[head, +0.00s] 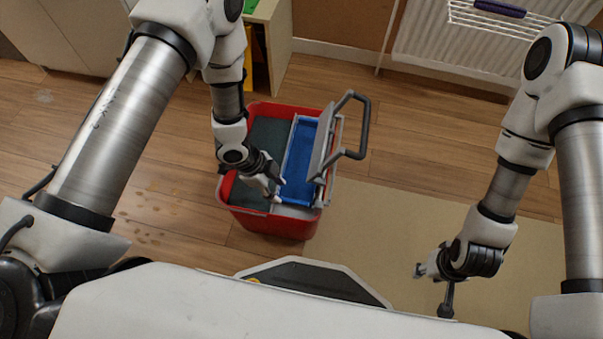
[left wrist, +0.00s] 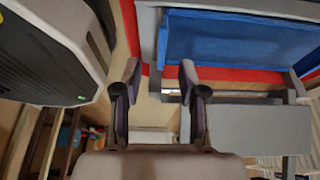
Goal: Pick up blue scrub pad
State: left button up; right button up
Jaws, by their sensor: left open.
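A long blue piece (head: 301,162) sits inside the red bucket, beside its grey wringer; I cannot tell for sure whether it is the blue scrub pad. In the left wrist view a blue surface (left wrist: 235,40) fills the upper right, beyond the fingers. My left gripper (head: 274,190) is over the near part of the bucket, just left of the blue piece. In the left wrist view its two fingers (left wrist: 155,85) stand apart with nothing between them. My right gripper (head: 432,290) hangs over the beige mat at right, fingers apart and empty.
The red bucket (head: 268,222) stands on the wooden floor, with a dark green section at left and a grey handle (head: 364,125) rising at right. A radiator (head: 455,55) with a rack and a purple item is behind. The beige mat (head: 385,215) looks clear.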

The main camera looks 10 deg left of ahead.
aim_at(287, 200)
pick_arm(q)
jog(key=x, duration=0.2)
jog(key=shift+w+d+f, duration=0.15)
jog(key=shift+w+f, duration=0.05)
jog(key=shift+w, duration=0.1)
jog(key=b+x, duration=0.3)
jog(key=x, duration=0.2)
jog(key=shift+s+f, duration=0.1)
jog(key=shift+s, duration=0.1)
pick_arm(e)
notch_tip(287, 200, down, 3)
jog(key=shift+f, duration=0.15)
pick_arm(q)
grip_shut()
